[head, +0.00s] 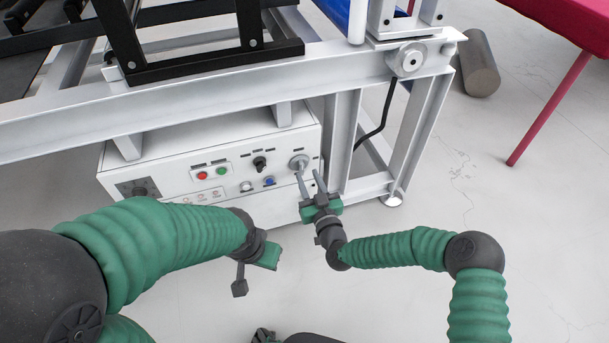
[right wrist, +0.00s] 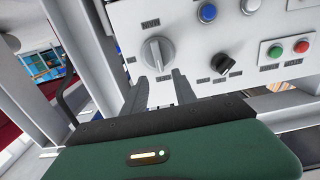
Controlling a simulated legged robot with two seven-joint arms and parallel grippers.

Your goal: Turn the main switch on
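The main switch looks to be the large grey rotary knob (head: 299,162) at the upper right of the white control box's front panel (head: 220,188). It also shows in the right wrist view (right wrist: 157,54), its bar nearly upright there. My right gripper (head: 308,174) is just below the knob, pointing at it. Its two fingers (right wrist: 161,76) stand apart with nothing between them, and their tips are close to the knob's lower edge. I cannot tell whether they touch it. My left gripper (head: 250,272) hangs in front of the box, away from the panel; its fingers are unclear.
A white frame leg (head: 343,135) with a black cable (head: 382,118) stands right of the box. The floor in front is clear.

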